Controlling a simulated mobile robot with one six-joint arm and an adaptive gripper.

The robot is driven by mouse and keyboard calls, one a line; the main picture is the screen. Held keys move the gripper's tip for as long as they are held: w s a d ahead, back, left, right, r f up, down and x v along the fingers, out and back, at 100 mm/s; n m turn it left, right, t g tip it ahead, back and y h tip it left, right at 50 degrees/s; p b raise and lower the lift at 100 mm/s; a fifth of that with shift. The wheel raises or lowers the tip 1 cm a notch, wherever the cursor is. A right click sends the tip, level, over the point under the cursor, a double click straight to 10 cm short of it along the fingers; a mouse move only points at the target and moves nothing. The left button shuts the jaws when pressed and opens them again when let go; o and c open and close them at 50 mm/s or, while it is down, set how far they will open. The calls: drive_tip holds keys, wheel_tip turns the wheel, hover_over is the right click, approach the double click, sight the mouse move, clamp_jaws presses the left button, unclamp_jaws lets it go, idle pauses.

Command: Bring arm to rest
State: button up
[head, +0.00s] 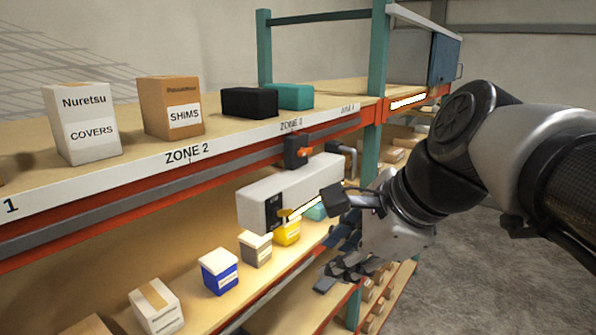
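My arm reaches in from the right side of the head view. My gripper (340,268) hangs at the wrist in front of the shelf, with dark fingers pointing down and left. Its fingertips overlap the lower shelf and post behind it, and the gap between them is not clear. I see nothing plainly held in it. The white console box (290,193) hangs under the upper shelf, with a dark panel and a lit strip near its lower edge.
The upper shelf (182,154) holds a white COVERS box (82,123), a brown SHIMS box (170,107), and black (249,102) and teal (290,96) boxes. Below are blue (219,271), grey (256,248) and yellow (287,231) containers. A teal post (377,60) stands near my arm. Floor at right is clear.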

drive_tip(key=s+d+f+n+h+b, duration=0.1)
drive_tip(key=s+f+n+b, duration=0.4)
drive_tip(key=f, duration=0.9)
drive_tip(key=s+d+f+n+h+b, duration=0.2)
drive_tip(key=s+d+f+n+b, duration=0.2)
drive_tip(key=f+n+b, duration=0.3)
drive_tip(key=s+d+f+n+g+h+b, duration=0.1)
drive_tip(key=s+f+n+b, duration=0.5)
drive_tip(key=f, duration=1.5)
drive_tip(key=d+b, duration=0.1)
drive_tip(key=b, duration=0.4)
drive_tip(key=shift+s+d+f+n+b, duration=0.2)
drive_tip(key=shift+s+d+n+b, duration=0.1)
drive_tip(key=shift+s+n, duration=0.1)
